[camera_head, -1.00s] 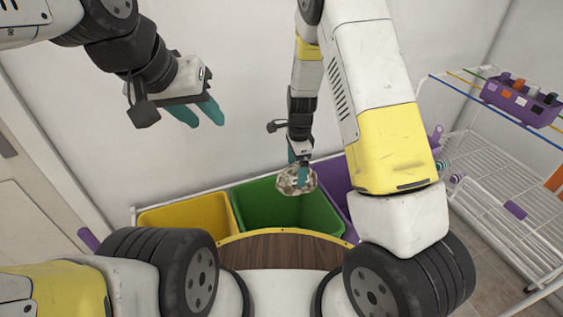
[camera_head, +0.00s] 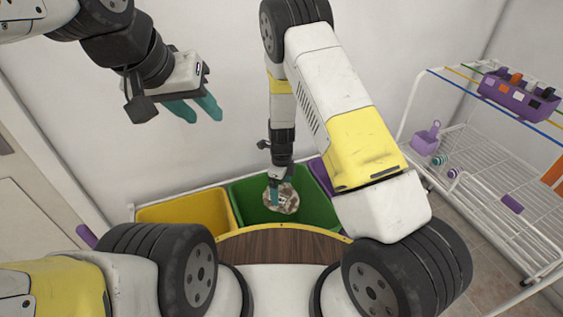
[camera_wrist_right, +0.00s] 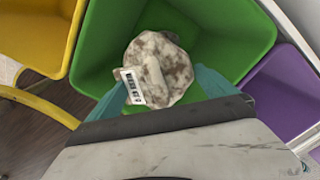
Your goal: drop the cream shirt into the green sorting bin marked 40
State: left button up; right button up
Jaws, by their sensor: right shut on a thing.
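The cream shirt (camera_head: 282,197) is a crumpled bundle with brownish stains, over the opening of the green bin (camera_head: 318,209). In the right wrist view the shirt (camera_wrist_right: 160,68) has a white tag with a barcode, and the green bin (camera_wrist_right: 235,30) surrounds it. My right gripper (camera_head: 277,190) points down and is shut on the shirt; its teal fingers flank it in the wrist view. No 40 marking can be read on the bin. My left gripper (camera_head: 194,108) is empty, its teal fingers apart, up at the left away from the bins.
A yellow bin (camera_head: 190,212) stands left of the green one and a purple bin (camera_head: 322,174) right of it, partly behind my arm. A white wire rack (camera_head: 490,180) with a purple caddy (camera_head: 518,95) stands at the right. A wooden surface (camera_head: 280,248) lies in front of the bins.

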jog(key=shift+f, duration=0.25)
jog(key=o, duration=1.1)
notch_tip(320, 180, up, 8)
jog(key=shift+f, duration=0.1)
